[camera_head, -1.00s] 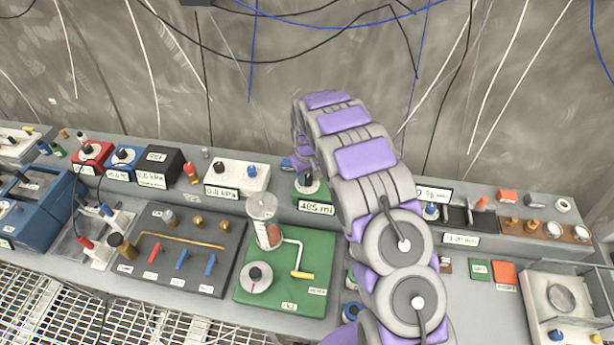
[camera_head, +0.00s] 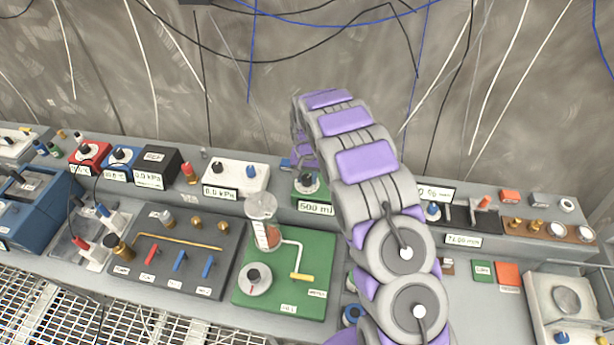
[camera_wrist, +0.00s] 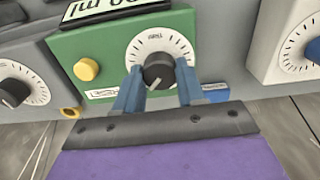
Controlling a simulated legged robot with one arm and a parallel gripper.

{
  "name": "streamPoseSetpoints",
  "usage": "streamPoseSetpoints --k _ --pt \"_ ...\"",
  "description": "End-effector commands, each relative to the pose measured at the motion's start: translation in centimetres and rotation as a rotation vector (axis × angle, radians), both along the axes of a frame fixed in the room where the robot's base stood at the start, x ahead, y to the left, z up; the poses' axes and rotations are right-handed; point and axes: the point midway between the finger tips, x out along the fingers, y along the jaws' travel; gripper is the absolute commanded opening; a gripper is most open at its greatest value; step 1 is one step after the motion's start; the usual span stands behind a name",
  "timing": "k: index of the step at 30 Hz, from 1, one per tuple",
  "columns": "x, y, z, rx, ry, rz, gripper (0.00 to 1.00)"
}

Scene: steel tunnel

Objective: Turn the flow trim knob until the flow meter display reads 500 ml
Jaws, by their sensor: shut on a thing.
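The flow trim knob (camera_wrist: 158,70) is a black knob on a white dial with tick marks, set on a green box (camera_wrist: 70,45). In the wrist view my gripper (camera_wrist: 158,75) has its two blue fingers shut on the knob, one on each side. In the head view the knob (camera_head: 308,179) shows small beside my arm, and the fingers are mostly hidden there. The flow meter display (camera_head: 315,208) on the front of the green box reads 500 ml. In the wrist view the display (camera_wrist: 105,8) is upside down and partly cut off.
A yellow button (camera_wrist: 86,69) sits on the green box near the knob. A white box (camera_head: 236,177) reading 0.0 kPa stands to the left. Below is a green board (camera_head: 300,240) with a glass vessel (camera_head: 267,235). Other displays and fittings line the bench.

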Motion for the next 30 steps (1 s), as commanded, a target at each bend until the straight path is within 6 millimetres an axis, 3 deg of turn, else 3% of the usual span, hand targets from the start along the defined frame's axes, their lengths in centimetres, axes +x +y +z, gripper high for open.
streamPoseSetpoints --k 17,18,25,30 --pt "-0.07 0.08 -0.03 0.0 0.001 -0.032 0.09" --pt "-0.06 0.09 -0.03 0.0 0.001 -0.032 0.43" --pt "-0.02 0.04 -0.01 0.0 0.0 -0.032 0.64" --pt "-0.01 -0.01 0.0 0.001 0.0 -0.032 0.64"
